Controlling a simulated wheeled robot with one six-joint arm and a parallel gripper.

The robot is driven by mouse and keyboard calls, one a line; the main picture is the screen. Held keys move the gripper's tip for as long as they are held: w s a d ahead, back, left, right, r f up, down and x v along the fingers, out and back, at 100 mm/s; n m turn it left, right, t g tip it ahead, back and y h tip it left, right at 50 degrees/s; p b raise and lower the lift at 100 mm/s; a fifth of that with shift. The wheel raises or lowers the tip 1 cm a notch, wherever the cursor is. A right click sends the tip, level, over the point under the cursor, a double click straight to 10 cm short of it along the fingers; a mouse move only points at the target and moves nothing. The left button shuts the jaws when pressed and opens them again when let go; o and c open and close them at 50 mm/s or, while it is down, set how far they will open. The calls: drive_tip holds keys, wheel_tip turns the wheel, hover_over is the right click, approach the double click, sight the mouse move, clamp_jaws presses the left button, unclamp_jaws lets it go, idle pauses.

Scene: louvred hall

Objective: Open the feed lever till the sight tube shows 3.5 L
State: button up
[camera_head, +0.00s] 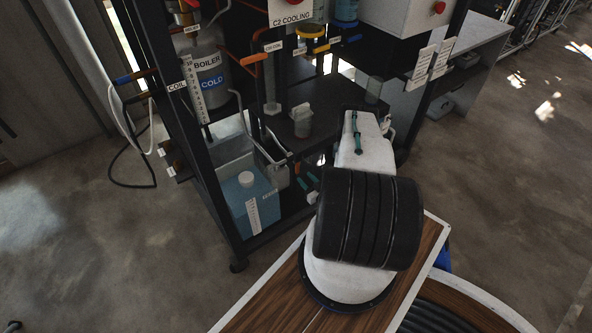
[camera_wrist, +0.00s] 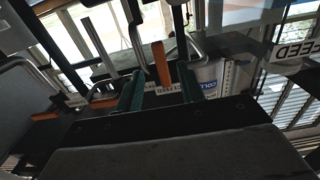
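In the wrist view an orange lever handle (camera_wrist: 162,63) stands between the two teal fingers of my gripper (camera_wrist: 158,84). The fingers are apart, with a gap visible on both sides of the handle. A label by the fingertips seems to read "COLD FEED" (camera_wrist: 165,88). In the head view an orange-handled lever (camera_head: 254,58) projects beside the boiler; I cannot tell whether it is the same one. The boiler (camera_head: 212,62) is marked "BOILER" and "COLD". Its sight tube with a numbered scale (camera_head: 194,88) runs down the left side; the level is too small to read.
A blue tank (camera_head: 245,200) with a white scale stands low in the black frame. A clear jug (camera_head: 302,119) sits on a dark shelf. Bent metal pipes crowd the rack.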

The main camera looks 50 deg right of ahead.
sight(298, 171)
drive_tip(key=shift+x, duration=3.35)
clamp_jaws()
